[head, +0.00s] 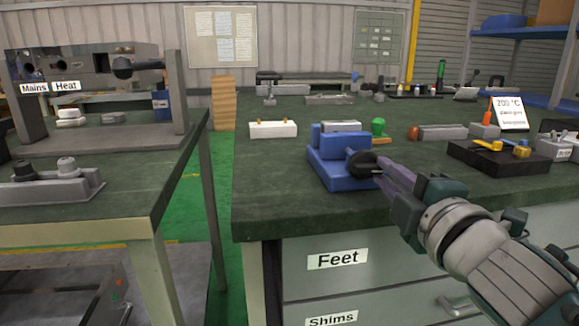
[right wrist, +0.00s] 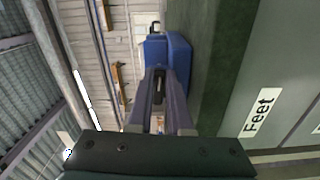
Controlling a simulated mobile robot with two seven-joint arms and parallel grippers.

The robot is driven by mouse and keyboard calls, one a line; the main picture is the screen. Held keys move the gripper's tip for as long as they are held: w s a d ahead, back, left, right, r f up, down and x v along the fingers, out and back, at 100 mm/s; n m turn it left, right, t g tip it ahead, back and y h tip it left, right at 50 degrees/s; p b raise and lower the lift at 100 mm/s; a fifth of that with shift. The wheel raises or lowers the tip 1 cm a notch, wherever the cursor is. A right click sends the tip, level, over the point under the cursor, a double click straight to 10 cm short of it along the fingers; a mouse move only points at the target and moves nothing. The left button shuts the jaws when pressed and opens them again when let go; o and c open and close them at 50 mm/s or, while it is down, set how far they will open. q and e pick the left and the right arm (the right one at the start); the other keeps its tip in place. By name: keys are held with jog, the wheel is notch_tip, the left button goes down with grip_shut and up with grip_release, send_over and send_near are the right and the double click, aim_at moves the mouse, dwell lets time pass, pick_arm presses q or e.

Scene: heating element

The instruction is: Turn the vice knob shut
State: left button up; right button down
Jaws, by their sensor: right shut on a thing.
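The blue vice (head: 338,176) stands on the front left part of the green bench top, with a grey block (head: 341,126) at its back. Its dark round knob (head: 362,164) faces the front right. My right gripper (head: 378,171) reaches in from the right and is shut on the knob, hiding part of it. In the right wrist view the vice (right wrist: 176,58) lies straight ahead of the two fingers, and the dark knob (right wrist: 158,90) shows between them. My left gripper is not in view.
A dark tray (head: 490,165) with yellow parts lies to the right. Drawers labelled Feet (head: 338,259) are below. Another bench (head: 140,195) stands left across a gap.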

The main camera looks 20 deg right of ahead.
jog(key=m, duration=0.3)
jog(key=shift+a+f+m, duration=0.1)
jog(key=shift+f+m, duration=0.2)
jog(key=shift+m, duration=0.1)
jog(key=m, duration=0.2)
jog(key=m+p, duration=0.1)
jog(key=shift+a+f+m, duration=0.2)
jog(key=shift+f+m, duration=0.05)
jog(key=shift+m, duration=0.05)
jog(key=m, duration=0.1)
jog(key=m+p, duration=0.1)
jog(key=m, duration=0.2)
jog(key=shift+w+a+f+p, duration=0.15)
jog(key=shift+a+f+p, duration=0.05)
jog(key=shift+a+p, duration=0.1)
jog(key=shift+w+a+f+m+p, duration=0.1)
jog(key=shift+a+m+p, duration=0.1)
jog(key=shift+m, duration=0.65)
jog(key=shift+s+a+m+p, duration=0.1)
jog(key=shift+m+p, duration=0.1)
jog(key=shift+m, duration=0.6)
jog(key=shift+w+a+f+m+p, duration=0.1)
jog(key=shift+m+p, duration=0.1)
jog(key=shift+m, duration=0.65)
jog(key=c, duration=0.8)
grip_release()
jog(key=shift+c, duration=0.2)
